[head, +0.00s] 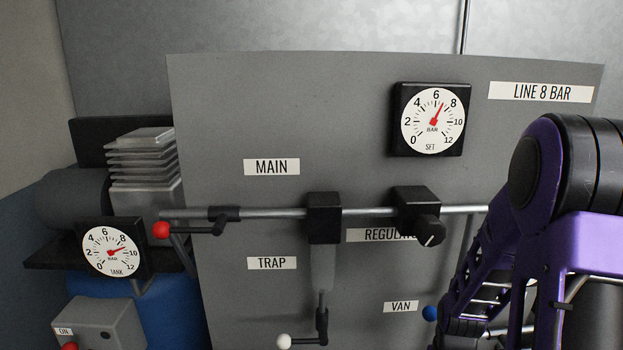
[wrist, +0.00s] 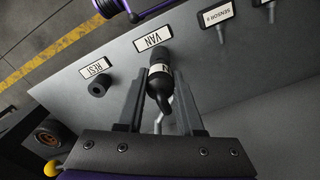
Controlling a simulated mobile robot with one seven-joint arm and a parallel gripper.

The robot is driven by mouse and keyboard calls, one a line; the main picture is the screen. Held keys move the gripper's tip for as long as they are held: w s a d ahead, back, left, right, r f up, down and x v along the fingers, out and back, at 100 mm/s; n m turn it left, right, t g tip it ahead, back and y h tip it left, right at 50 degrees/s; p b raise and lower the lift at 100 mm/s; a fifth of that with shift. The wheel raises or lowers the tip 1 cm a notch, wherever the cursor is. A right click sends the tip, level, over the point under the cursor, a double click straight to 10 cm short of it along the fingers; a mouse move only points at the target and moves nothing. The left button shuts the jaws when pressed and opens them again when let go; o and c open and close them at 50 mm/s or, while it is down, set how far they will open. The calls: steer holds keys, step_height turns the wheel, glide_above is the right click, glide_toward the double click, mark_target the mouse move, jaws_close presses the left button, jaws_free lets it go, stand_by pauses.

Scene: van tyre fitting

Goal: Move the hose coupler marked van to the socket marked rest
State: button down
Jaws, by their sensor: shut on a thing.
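In the wrist view my gripper (wrist: 160,75) is shut on the black hose coupler (wrist: 158,92), one finger on each side. The coupler carries a white band with lettering partly hidden. Its far end is at the panel just below the upside-down VAN label (wrist: 152,40); I cannot tell whether it is still seated in the socket there. The rest socket (wrist: 98,88), a short black round fitting, stands empty to the left under a partly legible label (wrist: 96,67). In the head view the VAN label (head: 400,306) shows low on the panel; the coupler and gripper tips are not visible there.
The grey panel (head: 225,215) carries a pipe with a red-knobbed lever (head: 161,230), regulator (head: 417,215) and set gauge (head: 433,120). A white-knobbed lever (head: 284,341) and blue knob (head: 429,313) sit low. Sensor fittings (wrist: 221,36) are right of the coupler; a brass-ringed fitting (wrist: 47,138) is lower left.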

steer(key=shift+r, duration=0.15)
steer(key=shift+r+p, duration=0.95)
steer(key=shift+r, duration=0.2)
steer(key=shift+d, duration=0.1)
